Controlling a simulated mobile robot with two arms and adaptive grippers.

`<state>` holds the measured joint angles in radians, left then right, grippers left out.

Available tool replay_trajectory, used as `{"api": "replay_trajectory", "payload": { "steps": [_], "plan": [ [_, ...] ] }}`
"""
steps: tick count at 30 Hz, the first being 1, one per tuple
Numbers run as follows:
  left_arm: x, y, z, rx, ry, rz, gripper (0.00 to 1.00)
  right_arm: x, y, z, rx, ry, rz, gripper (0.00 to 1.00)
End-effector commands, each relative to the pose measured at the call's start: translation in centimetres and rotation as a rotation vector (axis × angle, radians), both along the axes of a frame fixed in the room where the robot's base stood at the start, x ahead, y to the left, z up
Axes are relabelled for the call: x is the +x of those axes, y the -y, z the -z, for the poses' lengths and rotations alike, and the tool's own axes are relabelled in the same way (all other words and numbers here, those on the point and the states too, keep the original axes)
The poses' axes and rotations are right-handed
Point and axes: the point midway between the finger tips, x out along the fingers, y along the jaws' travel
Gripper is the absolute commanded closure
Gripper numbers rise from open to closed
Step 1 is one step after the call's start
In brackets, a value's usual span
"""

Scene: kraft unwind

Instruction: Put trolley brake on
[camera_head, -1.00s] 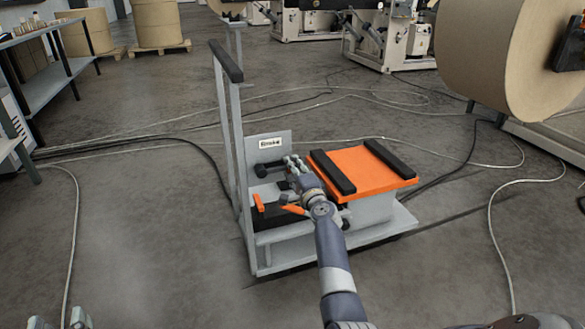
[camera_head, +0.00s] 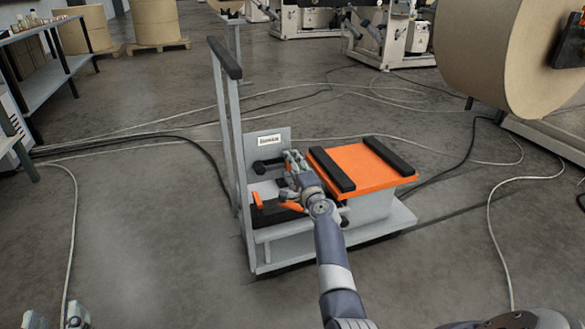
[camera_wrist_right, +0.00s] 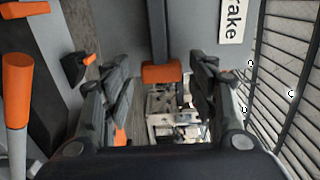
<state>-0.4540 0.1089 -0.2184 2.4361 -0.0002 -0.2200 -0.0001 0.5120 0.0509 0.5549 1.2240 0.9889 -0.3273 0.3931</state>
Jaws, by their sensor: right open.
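The grey trolley (camera_head: 330,243) stands on the floor with its upright handle (camera_head: 226,58) at the left. A small panel on it carries a label (camera_head: 269,139); in the right wrist view the label (camera_wrist_right: 231,20) reads "rake", its start cut off. A black lever with an orange end (camera_wrist_right: 161,73) shows there between the fingers of my right gripper (camera_wrist_right: 160,95). The fingers are apart and no contact is visible. In the head view my right gripper (camera_head: 293,165) is over the trolley, by the panel. My left gripper (camera_head: 56,318) is partly cut off at the bottom left, its tips apart.
An orange-topped box (camera_head: 361,167) with black strips sits on the trolley, right of my right gripper. An orange handle (camera_head: 257,200) lies to its left. Cables (camera_head: 130,143) cross the floor. A large paper roll (camera_head: 505,55) stands at the right, a shelf (camera_head: 45,60) at the left.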

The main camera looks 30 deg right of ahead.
Motion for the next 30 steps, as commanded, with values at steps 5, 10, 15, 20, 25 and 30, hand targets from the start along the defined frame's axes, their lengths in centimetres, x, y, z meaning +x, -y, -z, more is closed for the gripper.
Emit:
{"api": "replay_trajectory", "payload": {
  "steps": [5, 10, 15, 20, 25, 30],
  "plan": [
    [0.0, 0.0, 0.0, -0.001, 0.001, 0.001, 0.60, -0.6, -0.2, 0.0, -0.002, 0.001, 0.000, 0.47],
    [0.0, 0.0, 0.0, -0.001, 0.001, 0.001, 0.60, -2.7, -0.7, 0.1, -0.001, 0.001, 0.000, 0.47],
    [0.0, 0.0, 0.0, 0.000, 0.001, 0.001, 0.60, -5.7, -1.4, 0.1, -0.001, -0.001, 0.000, 0.47],
    [0.0, 0.0, 0.0, 0.000, 0.001, 0.000, 0.60, -8.6, -2.1, 0.1, -0.001, -0.001, 0.001, 0.47],
    [0.0, 0.0, 0.0, 0.000, 0.000, 0.000, 0.60, -10.7, -2.6, 0.1, 0.000, -0.001, 0.001, 0.47],
    [0.0, 0.0, 0.0, 0.000, 0.000, 0.000, 0.60, -11.6, -2.8, 0.0, 0.000, -0.001, 0.000, 0.47]
  ]
}}
